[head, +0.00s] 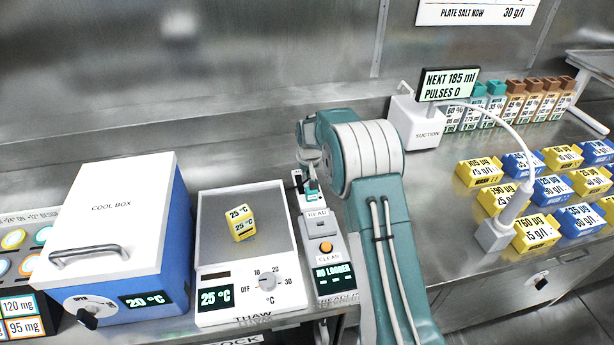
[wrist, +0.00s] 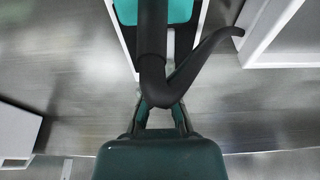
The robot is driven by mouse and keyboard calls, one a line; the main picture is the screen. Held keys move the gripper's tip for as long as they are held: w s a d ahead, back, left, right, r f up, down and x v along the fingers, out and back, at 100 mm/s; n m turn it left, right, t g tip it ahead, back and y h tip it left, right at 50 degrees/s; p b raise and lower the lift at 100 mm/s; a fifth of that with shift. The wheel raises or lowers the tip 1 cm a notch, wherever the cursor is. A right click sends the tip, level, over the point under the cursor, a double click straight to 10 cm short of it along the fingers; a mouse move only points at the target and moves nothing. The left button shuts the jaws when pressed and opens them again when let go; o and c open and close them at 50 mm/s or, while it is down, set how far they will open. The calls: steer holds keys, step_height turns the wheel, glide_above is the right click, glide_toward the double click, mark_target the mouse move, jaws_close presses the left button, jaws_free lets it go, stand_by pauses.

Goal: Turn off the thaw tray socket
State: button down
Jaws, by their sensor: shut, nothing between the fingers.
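The thaw tray (head: 212,225) stands at front centre, with a yellow block (head: 241,222) marked 25 °C on its plate. Its display (head: 215,300) reads 25 °C. Its white dial (head: 267,280) has an OFF mark; I cannot tell its exact setting. My gripper (head: 310,174) points down behind the reader, right of the tray's back corner. In the wrist view my gripper (wrist: 158,96) is shut and empty. Beyond it is a white-edged dark panel with a teal part (wrist: 180,10). A black curved piece (wrist: 212,45) runs right. I cannot make out the socket or its switch position for certain.
The reader (head: 332,275) stands close to the tray's right side. The cool box (head: 110,215) is on its left. A suction unit (head: 413,122) and several yellow and blue blocks (head: 478,173) stand to the right. Bare bench lies behind the tray.

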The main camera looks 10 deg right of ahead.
steer(key=shift+r, duration=0.4)
steer(key=s+r, duration=0.2)
steer(key=r, duration=0.1)
steer(key=s+r, duration=0.2)
steer(key=r, duration=0.2)
steer(key=s+r, duration=0.2)
steer(key=r, duration=0.2)
steer(key=shift+s+r, duration=0.15)
steer(key=shift+s+r, duration=0.1)
steer(key=shift+r, duration=0.05)
steer(key=s+r+t, duration=0.1)
steer(key=s+r, duration=0.6)
steer(key=s, duration=0.6)
steer(key=s+r+t, duration=0.1)
steer(key=s+r, duration=0.6)
steer(key=s, duration=0.6)
steer(key=s+f, duration=0.2)
steer(key=s, duration=0.8)
steer(key=shift+s+t, duration=0.2)
steer(key=shift+t, duration=0.1)
